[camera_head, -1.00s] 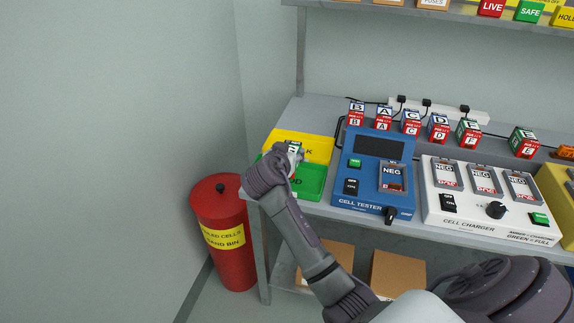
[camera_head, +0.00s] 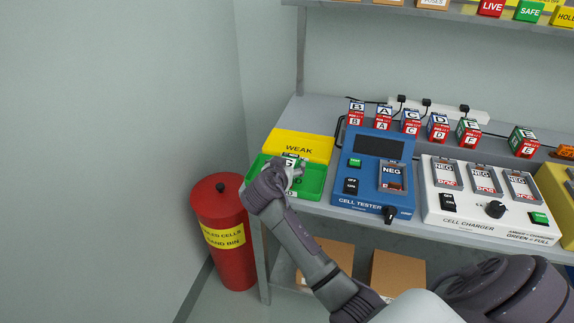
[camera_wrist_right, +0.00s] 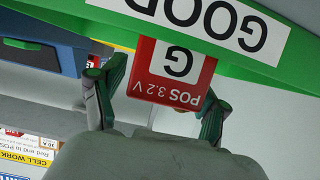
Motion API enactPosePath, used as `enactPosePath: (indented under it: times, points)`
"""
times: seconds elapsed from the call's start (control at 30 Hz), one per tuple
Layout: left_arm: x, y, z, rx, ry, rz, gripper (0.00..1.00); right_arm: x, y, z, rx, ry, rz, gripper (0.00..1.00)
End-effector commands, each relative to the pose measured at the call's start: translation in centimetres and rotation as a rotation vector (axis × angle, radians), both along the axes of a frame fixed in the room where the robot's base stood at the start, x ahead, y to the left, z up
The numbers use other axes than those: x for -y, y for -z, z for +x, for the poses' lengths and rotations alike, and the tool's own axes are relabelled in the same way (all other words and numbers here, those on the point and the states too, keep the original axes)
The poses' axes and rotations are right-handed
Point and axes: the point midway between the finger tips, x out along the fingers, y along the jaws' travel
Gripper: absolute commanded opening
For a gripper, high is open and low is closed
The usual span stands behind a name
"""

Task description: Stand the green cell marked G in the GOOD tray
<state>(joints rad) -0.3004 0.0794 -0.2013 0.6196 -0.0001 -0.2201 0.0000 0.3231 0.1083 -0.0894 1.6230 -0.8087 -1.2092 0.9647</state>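The cell marked G (camera_wrist_right: 172,75) shows a red face with a white G label and "POS 3.2 V", inverted in the right wrist view. It is between my right gripper's green-padded fingers (camera_wrist_right: 158,102), with narrow gaps visible beside it. Its far part is hidden by the wall of the green GOOD tray (camera_wrist_right: 290,75). In the head view the cell's top (camera_head: 290,159) shows inside the GOOD tray (camera_head: 313,186), at its back half. My right gripper (camera_head: 296,171) is low over the tray and looks open around the cell. My left gripper is not in view.
The yellow WEAK tray (camera_head: 318,148) adjoins the GOOD tray behind. The blue cell tester (camera_head: 370,198) is close on the right, then the white charger (camera_head: 490,222). A red bin (camera_head: 222,262) stands on the floor left. Several cells (camera_head: 411,123) line the bench's back.

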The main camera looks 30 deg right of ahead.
Motion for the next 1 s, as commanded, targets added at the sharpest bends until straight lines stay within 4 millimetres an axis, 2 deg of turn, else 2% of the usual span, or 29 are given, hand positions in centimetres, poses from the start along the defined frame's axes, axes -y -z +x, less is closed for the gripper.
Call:
enactPosePath:
  times: [0.37,0.8,1.0]
  points:
    - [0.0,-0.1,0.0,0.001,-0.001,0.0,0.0,-0.4,-0.3,-0.2,0.001,-0.001,0.002,0.77]
    - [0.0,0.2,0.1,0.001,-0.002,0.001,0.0,-6.4,-3.6,-5.4,0.003,-0.001,0.004,0.77]
    - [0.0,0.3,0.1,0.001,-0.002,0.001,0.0,-8.1,-4.6,-6.9,0.001,0.0,0.002,0.77]
